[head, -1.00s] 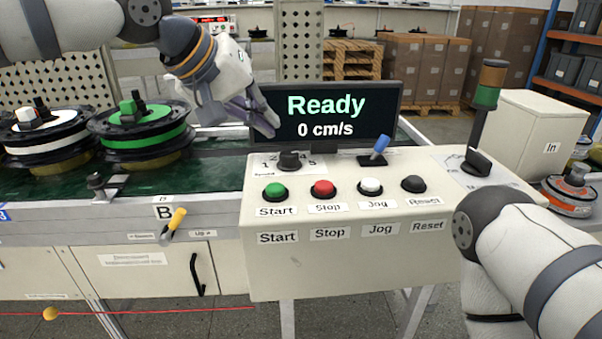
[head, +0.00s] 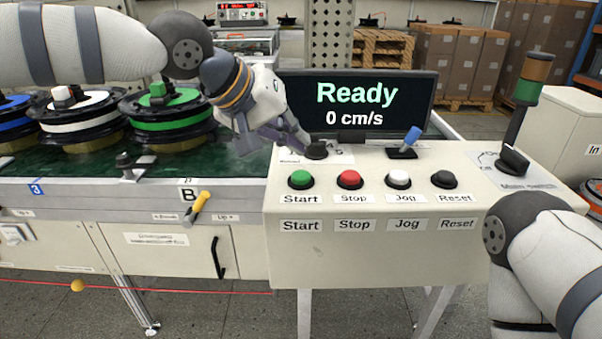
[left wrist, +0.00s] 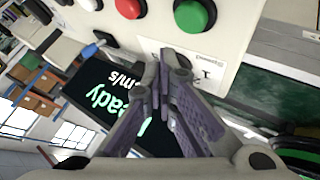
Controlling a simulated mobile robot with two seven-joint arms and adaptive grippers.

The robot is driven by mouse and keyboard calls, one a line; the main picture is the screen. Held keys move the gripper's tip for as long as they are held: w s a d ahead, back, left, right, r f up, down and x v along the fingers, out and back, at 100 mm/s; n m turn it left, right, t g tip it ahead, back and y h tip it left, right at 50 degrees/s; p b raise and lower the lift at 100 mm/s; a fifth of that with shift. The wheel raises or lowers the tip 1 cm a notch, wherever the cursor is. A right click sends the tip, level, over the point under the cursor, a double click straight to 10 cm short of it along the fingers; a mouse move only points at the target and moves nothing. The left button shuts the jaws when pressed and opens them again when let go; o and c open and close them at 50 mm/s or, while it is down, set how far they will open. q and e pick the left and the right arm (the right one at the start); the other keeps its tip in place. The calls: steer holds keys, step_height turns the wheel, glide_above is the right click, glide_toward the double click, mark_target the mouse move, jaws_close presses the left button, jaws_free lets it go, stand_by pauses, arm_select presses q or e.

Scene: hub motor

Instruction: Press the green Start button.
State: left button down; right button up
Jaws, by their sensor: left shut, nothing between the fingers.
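The green Start button (head: 301,179) is at the left end of a row of buttons on the light control panel (head: 390,260). It also shows in the left wrist view (left wrist: 194,14), near the top. My left gripper (head: 300,146) is shut and empty, above the back left of the panel near the black speed knob (head: 316,151). In the left wrist view its closed fingers (left wrist: 160,58) point toward the panel, apart from the green button. The display (head: 355,102) reads "Ready" and "0 cm/s". My right arm is at the lower right; its gripper is out of frame.
The red Stop (head: 349,180), white Jog (head: 398,179) and black Reset (head: 444,180) buttons continue the row. A blue-handled lever (head: 411,137) and a signal tower (head: 529,88) stand behind and right. Spools on the green conveyor (head: 75,166) lie left.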

mark_target(297, 172)
arm_select(q)
steer(key=shift+f, duration=1.15)
stand_by(0.5)
steer(key=shift+f, duration=0.35)
steer(key=shift+f, duration=0.65)
stand_by(0.5)
stand_by(0.4)
steer(key=shift+r, duration=1.05)
steer(key=shift+r, duration=2.5)
